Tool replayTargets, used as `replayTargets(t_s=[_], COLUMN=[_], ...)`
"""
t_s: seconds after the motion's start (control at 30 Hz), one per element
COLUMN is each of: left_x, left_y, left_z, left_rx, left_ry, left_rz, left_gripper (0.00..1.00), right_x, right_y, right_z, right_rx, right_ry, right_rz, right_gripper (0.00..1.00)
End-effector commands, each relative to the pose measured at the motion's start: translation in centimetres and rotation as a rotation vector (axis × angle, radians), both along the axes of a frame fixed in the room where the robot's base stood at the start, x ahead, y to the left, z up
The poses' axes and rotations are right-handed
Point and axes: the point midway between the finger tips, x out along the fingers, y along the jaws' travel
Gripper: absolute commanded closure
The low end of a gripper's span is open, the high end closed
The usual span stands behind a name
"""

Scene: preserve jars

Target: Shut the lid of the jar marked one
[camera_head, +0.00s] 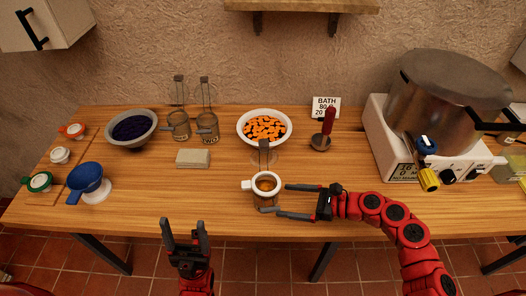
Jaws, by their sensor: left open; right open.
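A small glass jar (266,200) with a white rim and orange contents stands near the table's front edge. Its lid (264,152) stands up open behind it. Two more glass jars, a left one (178,131) and a right one (207,135), stand further back with their lids raised. I cannot read a number on any jar. My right gripper (276,199) is open at the front jar, one finger near its right side and the other low in front; contact is unclear. My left gripper (184,229) is open and empty, in front of the table edge.
A bowl of orange pieces (264,112), a bowl of dark fruit (131,145), a grey block (193,158) and a blue funnel (86,178) are on the table (150,210). A large pot (440,95) stands on a white cooker at right. The front left middle is clear.

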Motion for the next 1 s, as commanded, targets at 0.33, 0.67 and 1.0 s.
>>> replayTargets(t_s=[0.33,0.67,1.0], left_x=[0.0,0.0,0.0], left_y=[0.0,0.0,0.0], left_z=[-2.1,-2.8,-2.8], left_rx=[0.0,0.0,0.0], left_ry=[0.0,0.0,0.0], left_rz=[0.0,0.0,0.0], left_gripper=[0.28,0.28,0.28], right_x=[1.3,1.8,1.8], right_y=[4.7,5.9,5.9], right_z=[-2.1,-1.9,-1.9], right_rx=[0.0,0.001,0.002], right_ry=[-0.002,0.001,0.001], right_rz=[0.004,0.0,-0.001], right_gripper=[0.0,0.0,0.29])
